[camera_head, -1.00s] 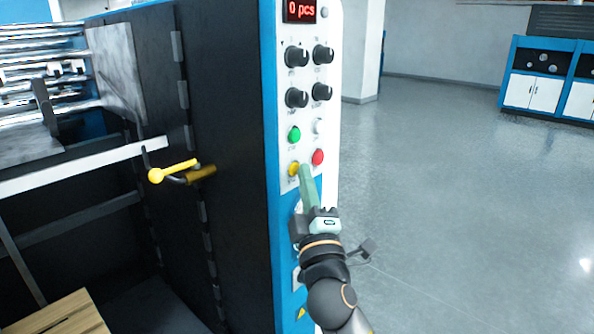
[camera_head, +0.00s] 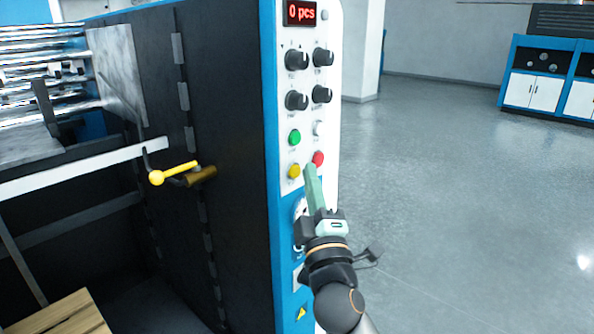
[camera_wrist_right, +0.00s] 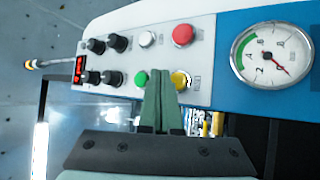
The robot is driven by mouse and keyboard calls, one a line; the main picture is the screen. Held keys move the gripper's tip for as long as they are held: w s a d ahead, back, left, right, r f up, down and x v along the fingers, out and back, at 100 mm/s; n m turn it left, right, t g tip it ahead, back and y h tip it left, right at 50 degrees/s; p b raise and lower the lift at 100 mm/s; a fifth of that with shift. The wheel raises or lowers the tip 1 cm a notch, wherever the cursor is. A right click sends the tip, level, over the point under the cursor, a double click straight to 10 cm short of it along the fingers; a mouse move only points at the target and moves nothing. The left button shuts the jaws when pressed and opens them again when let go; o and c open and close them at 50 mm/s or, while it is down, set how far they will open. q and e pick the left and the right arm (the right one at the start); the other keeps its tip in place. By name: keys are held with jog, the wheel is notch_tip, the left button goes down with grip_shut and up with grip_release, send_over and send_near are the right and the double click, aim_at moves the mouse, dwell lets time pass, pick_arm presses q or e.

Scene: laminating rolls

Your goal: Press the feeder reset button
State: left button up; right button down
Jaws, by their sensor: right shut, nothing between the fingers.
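The white control panel (camera_head: 306,120) on the machine's end carries several buttons: green (camera_head: 294,138), white (camera_head: 319,128), yellow (camera_head: 294,172) and red (camera_head: 318,158). I cannot read which label marks the feeder reset. My right gripper (camera_head: 311,168) is shut and empty, its green fingertips just below and between the yellow and red buttons. In the right wrist view the shut fingers (camera_wrist_right: 158,75) stand in front of the panel, between the green button (camera_wrist_right: 141,78) and the yellow button (camera_wrist_right: 181,80), partly covering the yellow one. Contact with any button cannot be told. My left gripper is out of view.
Several black knobs (camera_head: 297,59) and a red "0 pcs" display (camera_head: 301,12) sit higher on the panel. A pressure gauge (camera_wrist_right: 271,55) is beside the buttons. A yellow-knobbed lever (camera_head: 172,173) sticks out at left. The floor at right is clear.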

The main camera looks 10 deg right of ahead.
jog(key=shift+s+a+f, duration=0.2)
jog(key=shift+a+f, duration=0.15)
jog(key=shift+f, duration=0.05)
jog(key=s+d, duration=0.1)
jog(key=s, duration=0.1)
jog(key=s+d+p, duration=0.1)
jog(key=d, duration=0.1)
jog(key=shift+s+d, duration=0.2)
jog(key=shift+s, duration=0.15)
